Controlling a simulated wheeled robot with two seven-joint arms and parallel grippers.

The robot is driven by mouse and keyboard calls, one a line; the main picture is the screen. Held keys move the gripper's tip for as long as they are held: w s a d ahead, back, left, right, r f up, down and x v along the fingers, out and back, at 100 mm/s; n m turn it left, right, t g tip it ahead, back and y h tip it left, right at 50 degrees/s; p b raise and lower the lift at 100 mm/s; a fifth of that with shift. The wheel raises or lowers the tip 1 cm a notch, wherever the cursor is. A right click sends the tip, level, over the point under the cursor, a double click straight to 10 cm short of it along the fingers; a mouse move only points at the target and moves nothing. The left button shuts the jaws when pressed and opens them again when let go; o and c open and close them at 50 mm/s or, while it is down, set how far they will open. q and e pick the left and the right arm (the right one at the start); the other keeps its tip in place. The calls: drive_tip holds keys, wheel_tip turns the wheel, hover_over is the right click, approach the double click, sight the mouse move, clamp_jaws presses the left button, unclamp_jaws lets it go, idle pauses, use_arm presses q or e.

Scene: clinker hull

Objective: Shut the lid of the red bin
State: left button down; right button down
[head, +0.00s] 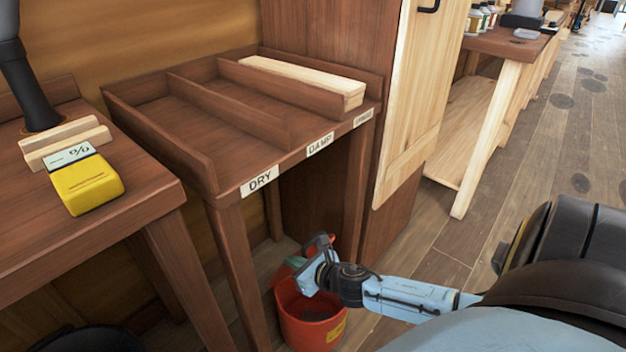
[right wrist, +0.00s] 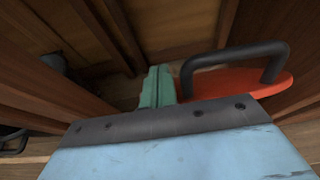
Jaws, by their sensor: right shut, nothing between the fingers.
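The red bin (head: 310,325) stands on the floor beside the shelf table, and its dark inside shows from above. Its red lid (head: 282,273) stands raised at the bin's far left side, partly hidden by my gripper. In the right wrist view the lid (right wrist: 225,82) shows at the right with a black loop handle (right wrist: 277,62). My right gripper (head: 290,265) reaches in from the right, over the bin's rim. Its green fingers are closed together and empty, and they show left of the lid in the wrist view (right wrist: 157,75). Whether they touch the lid I cannot tell. My left gripper is out of view.
A shelf table (head: 227,185) labelled DRY and DAMP stands behind the bin, its legs close by, with a pale plank (head: 305,80) on it. A bench (head: 60,235) at left holds a yellow block (head: 88,185). Open floor (head: 445,235) lies to the right.

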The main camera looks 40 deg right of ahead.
drive_tip(key=shift+s+f, duration=0.45)
drive_tip(key=shift+s, duration=0.1)
drive_tip(key=shift+s+d+f+b, duration=0.15)
drive_tip(key=shift+s+f+b, duration=1.05)
drive_tip(key=shift+f, duration=0.05)
